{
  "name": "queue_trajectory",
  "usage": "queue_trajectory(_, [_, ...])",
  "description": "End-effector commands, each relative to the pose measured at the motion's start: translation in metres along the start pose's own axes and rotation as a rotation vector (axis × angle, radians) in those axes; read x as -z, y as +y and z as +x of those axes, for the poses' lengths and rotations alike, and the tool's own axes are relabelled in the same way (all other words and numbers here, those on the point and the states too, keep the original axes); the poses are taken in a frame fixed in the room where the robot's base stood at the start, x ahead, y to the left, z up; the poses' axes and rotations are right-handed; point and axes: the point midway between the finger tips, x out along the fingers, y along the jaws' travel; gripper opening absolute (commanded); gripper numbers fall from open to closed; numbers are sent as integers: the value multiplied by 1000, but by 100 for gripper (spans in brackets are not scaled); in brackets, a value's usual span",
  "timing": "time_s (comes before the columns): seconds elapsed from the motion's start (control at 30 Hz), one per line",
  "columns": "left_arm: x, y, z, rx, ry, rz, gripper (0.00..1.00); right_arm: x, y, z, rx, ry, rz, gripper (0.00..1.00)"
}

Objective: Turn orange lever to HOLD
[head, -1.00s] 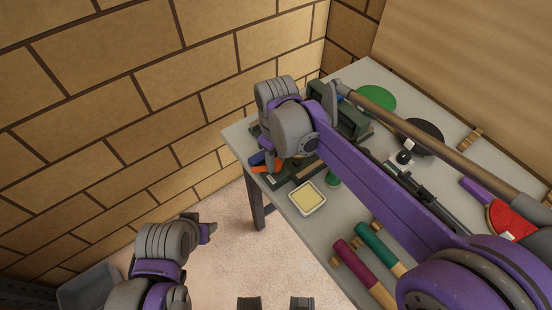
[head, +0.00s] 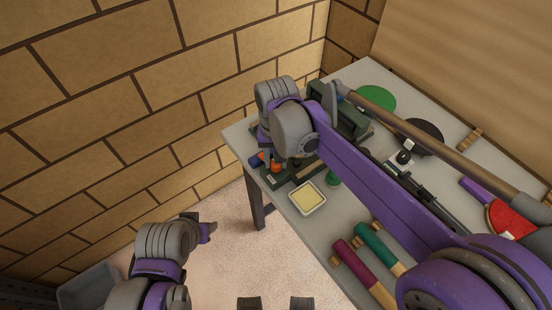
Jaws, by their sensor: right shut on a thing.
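The orange lever (head: 276,168) is at the near left corner of the table, on a dark green device (head: 291,180). Only a small orange part shows beneath my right gripper (head: 271,161). My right gripper points down and is shut on the lever; the wrist hides much of the grip. No HOLD mark can be read. My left gripper (head: 208,230) is off the table at lower left, away from the lever; its jaws are too unclear to judge.
A blue part (head: 256,160) sits beside the lever. A pale yellow tray (head: 307,198), a green piece (head: 333,178), maroon (head: 353,256) and green rollers (head: 376,243), and green (head: 376,98), black and red paddles lie on the table. The brick wall is close on the left.

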Motion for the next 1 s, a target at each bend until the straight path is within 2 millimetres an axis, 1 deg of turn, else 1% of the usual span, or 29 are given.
queue_trajectory(0.2, [0, 0, 0, 0, 0, 0, 50, 0, 0, 0, 0, 1, 99, 0])
queue_trajectory(0.4, [0, 0, 0, 0, 0, 0, 50, 0, 0, 0, 0, 1, 144, 0])
queue_trajectory(0.87, [0, 0, 0, 0, 0, 0, 50, 0, 0, 0, 0, 1, 154, 0])
queue_trajectory(0.9, [0, 0, 0, 0, 0, 0, 50, 0, 0, 0, 0, 1, 154, 44])
queue_trajectory(0.97, [0, 0, 0, 0, 0, 0, 50, 0, 0, 0, 0, 1, 154, 55])
queue_trajectory(1.0, [0, 0, 0, 0, 0, 0, 50, 0, 0, 0, 0, 1, 154, 62])
